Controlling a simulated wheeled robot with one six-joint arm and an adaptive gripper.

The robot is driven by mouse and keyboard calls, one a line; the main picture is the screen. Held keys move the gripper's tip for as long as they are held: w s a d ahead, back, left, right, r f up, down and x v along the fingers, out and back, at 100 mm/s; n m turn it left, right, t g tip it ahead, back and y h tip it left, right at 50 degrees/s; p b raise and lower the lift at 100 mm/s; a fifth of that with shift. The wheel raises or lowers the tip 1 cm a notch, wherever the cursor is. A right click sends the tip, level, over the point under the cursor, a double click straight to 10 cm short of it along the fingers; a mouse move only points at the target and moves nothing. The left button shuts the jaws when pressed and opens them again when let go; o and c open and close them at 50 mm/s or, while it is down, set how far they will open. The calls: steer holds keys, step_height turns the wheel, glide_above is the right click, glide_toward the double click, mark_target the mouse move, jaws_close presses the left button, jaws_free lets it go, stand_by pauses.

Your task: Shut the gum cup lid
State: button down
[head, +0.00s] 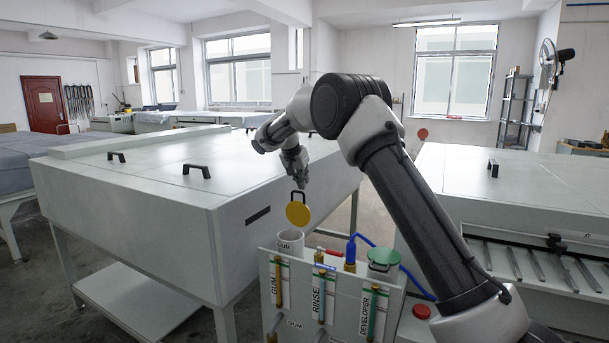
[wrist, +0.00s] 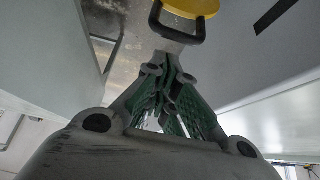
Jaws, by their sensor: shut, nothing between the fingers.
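The gum cup (head: 291,240) is a white cylinder at the left end of the panel, with its mouth uncovered. Its yellow round lid (head: 298,214) stands raised, face-on to the head camera, above the cup's rim. A black loop handle (head: 297,194) shows at the lid's top. My gripper (head: 303,183) is just above the handle, pointing down, shut and empty. In the wrist view the yellow lid (wrist: 192,6) and handle (wrist: 177,35) lie at the top, just beyond the shut fingertips (wrist: 166,62); I cannot tell whether they touch. The lid's hinge is not clear.
The panel (head: 342,300) carries gum, rinse and developer valves. A green lid (head: 383,259) covers the developer cup at right, and a blue pipe (head: 351,250) rises between. A large grey machine (head: 150,215) stands close on the left, another (head: 520,200) on the right.

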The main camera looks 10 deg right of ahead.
steer(key=shift+s+a+f, duration=0.15)
steer(key=shift+s+a, duration=0.1)
steer(key=shift+s, duration=0.15)
